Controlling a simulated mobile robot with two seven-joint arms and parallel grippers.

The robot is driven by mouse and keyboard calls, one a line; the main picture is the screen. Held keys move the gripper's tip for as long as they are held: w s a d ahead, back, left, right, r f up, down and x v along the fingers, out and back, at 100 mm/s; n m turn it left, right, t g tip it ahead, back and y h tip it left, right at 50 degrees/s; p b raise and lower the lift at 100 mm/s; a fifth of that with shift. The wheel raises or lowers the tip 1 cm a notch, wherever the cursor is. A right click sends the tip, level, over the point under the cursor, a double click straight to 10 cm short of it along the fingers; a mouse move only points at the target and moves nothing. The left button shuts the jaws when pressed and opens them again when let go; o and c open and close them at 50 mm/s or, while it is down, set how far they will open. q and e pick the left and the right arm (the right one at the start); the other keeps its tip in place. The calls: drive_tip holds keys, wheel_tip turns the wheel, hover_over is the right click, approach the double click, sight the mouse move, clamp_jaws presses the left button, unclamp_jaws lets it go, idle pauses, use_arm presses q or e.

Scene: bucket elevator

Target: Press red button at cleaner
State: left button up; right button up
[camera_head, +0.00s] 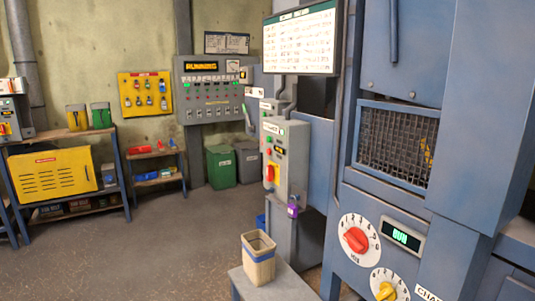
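A grey control box (291,160) is mounted right of centre, beside the blue machine. Its label is too small to read. Its left-facing side carries a small green button (268,139), a small red button (268,152) and a larger red handle on yellow (270,173). I cannot tell from the picture whether this box belongs to the cleaner. The large blue machine (400,50) at the right has a red dial knob (356,240), a yellow dial knob (386,291) and a lit green display (401,238). Neither of my grippers is in view.
A purple padlock (293,209) hangs below the box. A beige bin (258,258) stands on a low grey stand in front. A wall panel (210,90) reads "RUNNING". Shelves and a yellow cabinet (52,175) stand at the left. The floor (140,250) at centre left is clear.

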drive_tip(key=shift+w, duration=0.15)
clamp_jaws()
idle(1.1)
